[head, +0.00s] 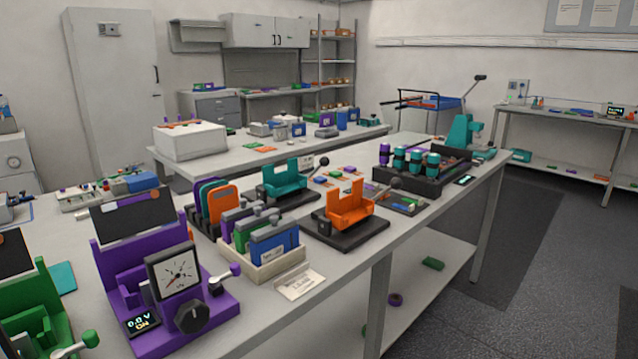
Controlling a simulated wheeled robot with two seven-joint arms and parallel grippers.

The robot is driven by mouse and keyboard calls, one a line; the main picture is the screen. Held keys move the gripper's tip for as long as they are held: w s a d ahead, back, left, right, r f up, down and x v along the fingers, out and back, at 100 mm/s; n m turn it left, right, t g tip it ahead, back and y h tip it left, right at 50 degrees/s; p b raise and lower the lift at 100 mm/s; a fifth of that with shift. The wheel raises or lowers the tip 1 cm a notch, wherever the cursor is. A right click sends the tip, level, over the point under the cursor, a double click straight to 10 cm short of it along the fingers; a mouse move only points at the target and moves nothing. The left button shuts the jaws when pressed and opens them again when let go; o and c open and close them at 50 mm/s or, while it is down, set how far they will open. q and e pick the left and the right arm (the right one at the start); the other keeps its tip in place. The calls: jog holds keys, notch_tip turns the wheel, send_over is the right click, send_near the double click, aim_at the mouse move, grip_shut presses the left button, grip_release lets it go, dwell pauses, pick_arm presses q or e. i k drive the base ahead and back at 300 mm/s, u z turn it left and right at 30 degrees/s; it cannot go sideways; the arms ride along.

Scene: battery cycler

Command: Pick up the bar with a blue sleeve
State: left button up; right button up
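A grey-topped bar with a blue sleeve (278,251) stands upright in a cream tray (270,271) on the near bench. It is the nearest in a row there. A green-sleeved one (248,236) and a purple-sleeved one (233,219) stand behind it in the same tray. A white label card (300,284) lies in front of the tray. The lower part of the blue-sleeved bar is hidden by the tray wall. Neither of my grippers shows in the head view.
A purple gauge device (171,285) stands left of the tray. An orange cradle on a black base (347,241) stands to its right, a teal cradle (288,181) behind. A rack of coloured plates (211,206) is close behind left. The bench's front right strip is mostly clear.

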aim_at(321, 181)
jog(key=z, duration=1.25)
jog(key=i, duration=3.4)
jog(key=u, duration=3.05)
